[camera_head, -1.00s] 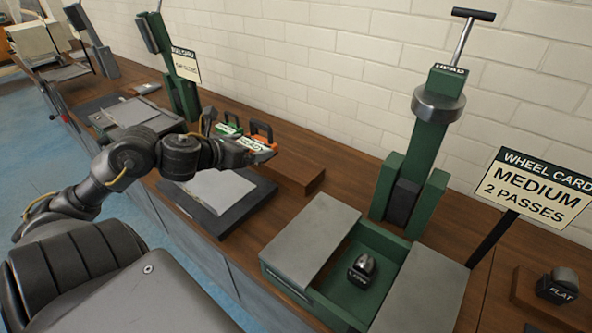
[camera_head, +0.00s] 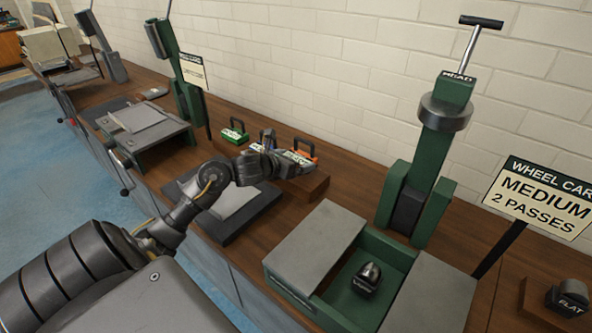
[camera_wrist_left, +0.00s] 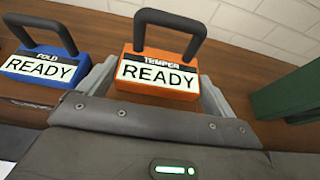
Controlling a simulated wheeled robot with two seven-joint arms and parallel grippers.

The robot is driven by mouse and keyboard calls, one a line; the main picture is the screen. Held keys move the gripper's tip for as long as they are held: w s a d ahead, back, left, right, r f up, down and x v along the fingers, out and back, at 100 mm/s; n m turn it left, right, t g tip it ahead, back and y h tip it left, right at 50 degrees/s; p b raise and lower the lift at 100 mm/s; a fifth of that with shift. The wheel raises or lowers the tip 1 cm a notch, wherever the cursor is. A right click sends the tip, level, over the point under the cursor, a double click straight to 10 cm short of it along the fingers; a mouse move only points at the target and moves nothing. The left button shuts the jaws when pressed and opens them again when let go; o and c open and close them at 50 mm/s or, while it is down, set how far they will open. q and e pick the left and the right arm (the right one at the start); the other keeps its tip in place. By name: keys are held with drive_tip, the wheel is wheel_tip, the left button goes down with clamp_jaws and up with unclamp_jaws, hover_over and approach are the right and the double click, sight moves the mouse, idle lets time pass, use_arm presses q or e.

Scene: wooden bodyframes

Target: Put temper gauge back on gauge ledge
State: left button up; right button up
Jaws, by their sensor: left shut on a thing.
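The temper gauge (camera_head: 311,150) is an orange block with a dark handle and a white READY label. In the wrist view the temper gauge (camera_wrist_left: 158,88) stands upright between the fingers of my left gripper (camera_wrist_left: 156,78). My left gripper (camera_head: 290,164) is shut on it at the right part of the wooden gauge ledge (camera_head: 318,187). I cannot tell whether its base touches the ledge. The blue fold gauge (camera_wrist_left: 42,64) stands to its left, apart from it. A green gauge (camera_head: 235,133) is farther left. My right gripper is not in view.
A dark board with a pale sheet (camera_head: 236,204) lies in front of the ledge. A green press (camera_head: 416,190) and an open green tray with a dark block (camera_head: 367,278) stand to the right. The brick wall (camera_head: 350,70) is behind.

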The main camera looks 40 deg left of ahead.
use_arm(q)
drive_tip(key=shift+w+f, duration=0.1)
wheel_tip(320, 180, down, 2)
drive_tip(key=shift+w+d+f, duration=0.1)
drive_tip(key=shift+w+d, duration=0.05)
drive_tip(key=shift+f, duration=0.75)
drive_tip(key=o, duration=0.9)
drive_tip(key=shift+c, duration=0.2)
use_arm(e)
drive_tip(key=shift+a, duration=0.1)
